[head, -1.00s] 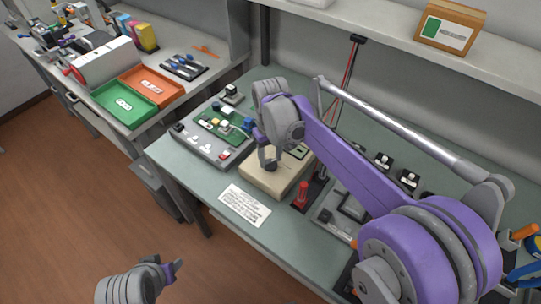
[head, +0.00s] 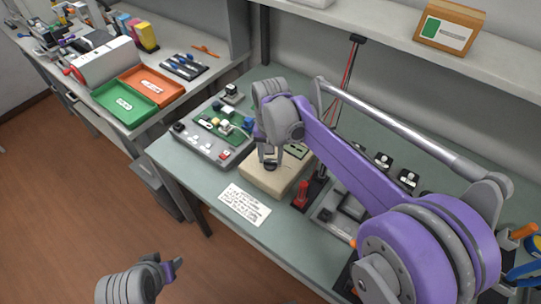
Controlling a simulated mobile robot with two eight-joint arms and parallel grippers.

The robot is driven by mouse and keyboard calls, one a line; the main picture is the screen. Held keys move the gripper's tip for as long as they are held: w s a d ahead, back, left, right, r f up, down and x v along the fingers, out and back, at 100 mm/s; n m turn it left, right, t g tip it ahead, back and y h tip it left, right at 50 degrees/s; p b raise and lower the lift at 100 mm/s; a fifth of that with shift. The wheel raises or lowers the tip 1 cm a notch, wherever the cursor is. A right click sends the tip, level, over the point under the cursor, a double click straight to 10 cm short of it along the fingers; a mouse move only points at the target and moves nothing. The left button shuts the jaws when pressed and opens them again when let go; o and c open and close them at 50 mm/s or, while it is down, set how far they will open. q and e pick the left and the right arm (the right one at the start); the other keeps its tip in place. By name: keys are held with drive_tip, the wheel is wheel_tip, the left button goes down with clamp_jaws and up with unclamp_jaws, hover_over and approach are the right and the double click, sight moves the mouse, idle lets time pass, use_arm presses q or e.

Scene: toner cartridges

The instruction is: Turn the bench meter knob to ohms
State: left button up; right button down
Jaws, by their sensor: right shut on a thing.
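The bench meter (head: 265,182) is a beige box on the grey-green bench, with a greenish display (head: 298,151) on its top at the back right. My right gripper (head: 270,164) points down over the meter's top and is shut on the dark knob (head: 270,167). The knob is mostly hidden by the fingers, and I cannot read its setting. My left gripper (head: 176,264) is low at the bottom left, over the floor and away from the bench. I cannot tell whether its jaws are open.
A grey unit with a green circuit board (head: 222,126) stands left of the meter. A printed card (head: 244,204) lies in front, and a red-handled tool (head: 300,195) stands to the right. Green (head: 122,103) and orange (head: 152,83) trays are on the left bench.

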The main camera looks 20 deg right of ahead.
sight(270, 161)
idle(0.4)
drive_tip(key=shift+c, duration=1.6)
unclamp_jaws()
drive_tip(key=shift+r, duration=0.1)
wheel_tip(270, 161, up, 11)
drive_tip(key=shift+p, duration=0.4)
drive_tip(key=shift+f, duration=0.2)
drive_tip(key=s+d+f+n+t, duration=0.1)
drive_tip(key=s+f, duration=0.2)
drive_tip(key=s, duration=0.4)
drive_tip(key=s+d+f+n+t+p, duration=0.1)
drive_tip(key=s+d+f+n+t, duration=0.1)
drive_tip(key=s+f, duration=0.2)
drive_tip(key=s+d+f+n+t, duration=0.1)
drive_tip(key=s+f, duration=0.3)
drive_tip(key=s, duration=0.5)
drive_tip(key=shift+s+d+f+t+p, duration=0.25)
drive_tip(key=shift+s+t+p, duration=0.1)
drive_tip(key=shift+t, duration=0.35)
